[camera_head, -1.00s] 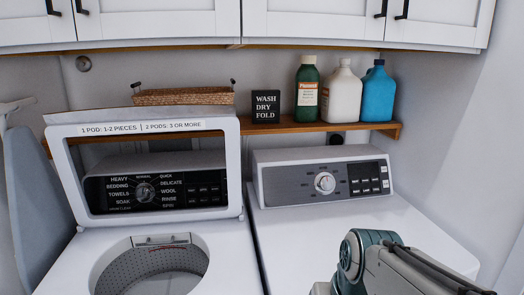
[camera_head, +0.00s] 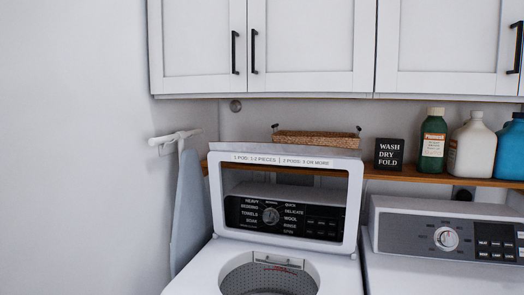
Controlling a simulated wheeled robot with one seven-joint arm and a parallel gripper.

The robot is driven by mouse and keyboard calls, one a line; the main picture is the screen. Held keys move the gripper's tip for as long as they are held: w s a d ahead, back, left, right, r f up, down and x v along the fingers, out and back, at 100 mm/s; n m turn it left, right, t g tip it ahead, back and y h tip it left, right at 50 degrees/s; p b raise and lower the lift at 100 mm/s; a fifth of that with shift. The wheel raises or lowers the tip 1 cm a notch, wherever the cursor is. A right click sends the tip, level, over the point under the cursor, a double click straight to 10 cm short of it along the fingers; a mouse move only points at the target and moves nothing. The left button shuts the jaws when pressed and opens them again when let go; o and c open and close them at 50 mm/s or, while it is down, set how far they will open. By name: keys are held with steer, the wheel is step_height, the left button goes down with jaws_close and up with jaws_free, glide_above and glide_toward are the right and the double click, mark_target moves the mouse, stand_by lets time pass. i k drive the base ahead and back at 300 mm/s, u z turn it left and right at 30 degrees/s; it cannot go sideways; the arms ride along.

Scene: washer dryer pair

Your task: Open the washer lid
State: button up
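The washer (camera_head: 190,283) stands at the lower middle of the head view. Its lid (camera_head: 215,195) is raised and stands upright, leaning back toward the wall, with a label strip along its top edge. Through the lid's window I see the black control panel (camera_head: 285,217) with its dial. Below the lid, the round drum opening (camera_head: 268,277) is uncovered and its perforated inside shows. My gripper is not in this view, and no part of my arm shows.
The dryer (camera_head: 400,275) stands to the right of the washer. A wooden shelf (camera_head: 405,175) behind holds a basket (camera_head: 317,140), a sign (camera_head: 389,154) and bottles (camera_head: 432,140). White cabinets (camera_head: 310,40) hang above. An ironing board (camera_head: 188,208) hangs at the left wall.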

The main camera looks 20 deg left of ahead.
mark_target(307, 195)
steer(key=u, duration=0.4)
steer(key=k, duration=0.9)
steer(key=u, duration=0.9)
steer(key=i, duration=0.95)
steer(key=z, duration=0.5)
steer(key=i, duration=1.05)
steer(key=z, duration=0.8)
